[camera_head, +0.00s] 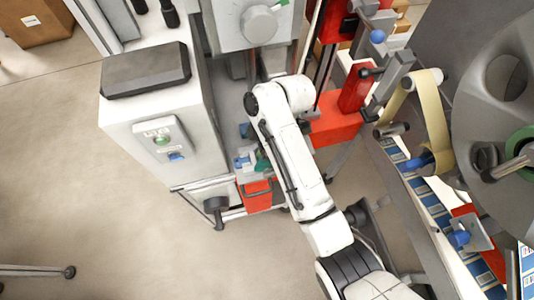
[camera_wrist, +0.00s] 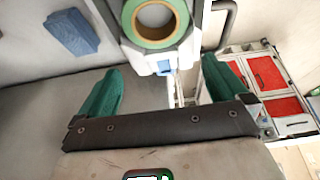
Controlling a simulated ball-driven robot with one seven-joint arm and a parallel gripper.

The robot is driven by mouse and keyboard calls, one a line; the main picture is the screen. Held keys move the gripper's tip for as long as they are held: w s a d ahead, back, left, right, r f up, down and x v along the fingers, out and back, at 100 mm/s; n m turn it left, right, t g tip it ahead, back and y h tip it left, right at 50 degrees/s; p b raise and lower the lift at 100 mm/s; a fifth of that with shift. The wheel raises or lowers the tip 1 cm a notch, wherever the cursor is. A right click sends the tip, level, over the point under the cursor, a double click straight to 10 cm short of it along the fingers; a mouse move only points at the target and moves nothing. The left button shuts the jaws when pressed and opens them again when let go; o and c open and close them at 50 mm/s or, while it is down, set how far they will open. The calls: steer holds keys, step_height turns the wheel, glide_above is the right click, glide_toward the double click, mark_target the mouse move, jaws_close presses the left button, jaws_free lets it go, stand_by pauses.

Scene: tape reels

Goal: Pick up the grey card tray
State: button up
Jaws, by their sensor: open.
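I cannot pick out the grey card tray with certainty in either view. My gripper (camera_wrist: 162,70) shows in the wrist view as two green fingers spread wide on a dark bar, with nothing held between them. In the head view, my gripper is mostly hidden under my white arm, and only a bit of green (camera_head: 262,162) shows at the arm's left side. Beyond the fingers in the wrist view, a roll of green tape (camera_wrist: 137,22) sits at a white holder with a blue latch.
A blue block (camera_wrist: 72,32) lies on a grey surface, upper left in the wrist view. A crate with red panels (camera_wrist: 265,75) is at right. In the head view, a white cabinet with a dark grey top piece (camera_head: 146,70) stands left; a large grey reel (camera_head: 485,65) is right.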

mark_target(253, 157)
steer(key=shift+d+x, duration=0.15)
steer(key=shift+x, duration=1)
steer(key=shift+d+x, duration=0.15)
steer(key=shift+x, duration=0.95)
steer(key=shift+f, duration=0.1)
steer(key=c, duration=0.9)
